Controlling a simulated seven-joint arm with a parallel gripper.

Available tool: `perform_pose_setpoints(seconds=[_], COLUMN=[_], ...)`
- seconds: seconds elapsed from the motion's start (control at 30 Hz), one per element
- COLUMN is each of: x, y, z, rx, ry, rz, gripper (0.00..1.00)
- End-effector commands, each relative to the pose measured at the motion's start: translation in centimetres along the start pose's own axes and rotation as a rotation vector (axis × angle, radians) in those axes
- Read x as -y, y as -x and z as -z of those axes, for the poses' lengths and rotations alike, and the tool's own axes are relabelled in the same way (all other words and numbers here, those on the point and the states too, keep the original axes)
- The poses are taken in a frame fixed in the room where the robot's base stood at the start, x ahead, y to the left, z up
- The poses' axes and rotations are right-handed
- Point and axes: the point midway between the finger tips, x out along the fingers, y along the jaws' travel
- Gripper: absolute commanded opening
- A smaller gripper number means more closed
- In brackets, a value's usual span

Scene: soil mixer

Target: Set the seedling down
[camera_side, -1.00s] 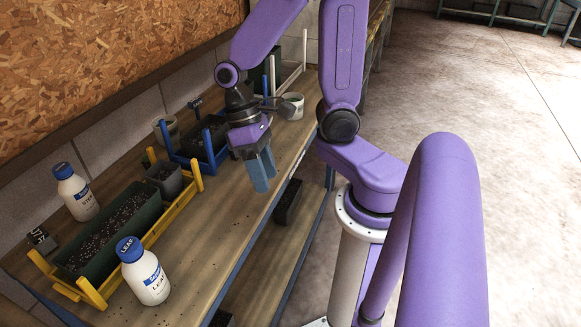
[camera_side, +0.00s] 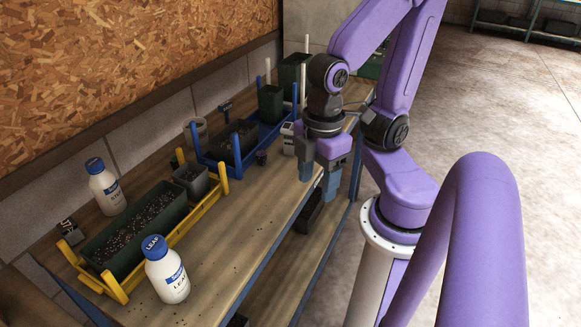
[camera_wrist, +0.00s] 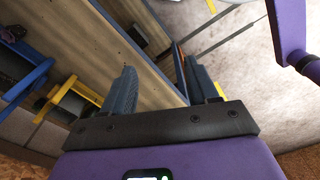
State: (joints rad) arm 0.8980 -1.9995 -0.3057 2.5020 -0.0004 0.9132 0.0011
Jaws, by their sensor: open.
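No plant that I can clearly make out as the seedling shows in either view.
The yellow rack (camera_side: 200,213) holds a long soil-filled planter (camera_side: 135,228) and a grey pot (camera_side: 190,181). White bottles stand at left (camera_side: 106,190) and front (camera_side: 168,280).

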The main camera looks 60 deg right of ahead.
Motion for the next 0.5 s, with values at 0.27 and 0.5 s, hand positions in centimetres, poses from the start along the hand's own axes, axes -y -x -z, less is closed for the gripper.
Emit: perform_pose_setpoints(seconds=[0.27, 0.5], x=[0.0, -1.5], y=[0.0, -0.1], z=[0.0, 0.8], rx=[0.001, -0.005], ry=[-0.003, -0.176], rz=[0.001, 0.015], gripper=[0.59, 0.59])
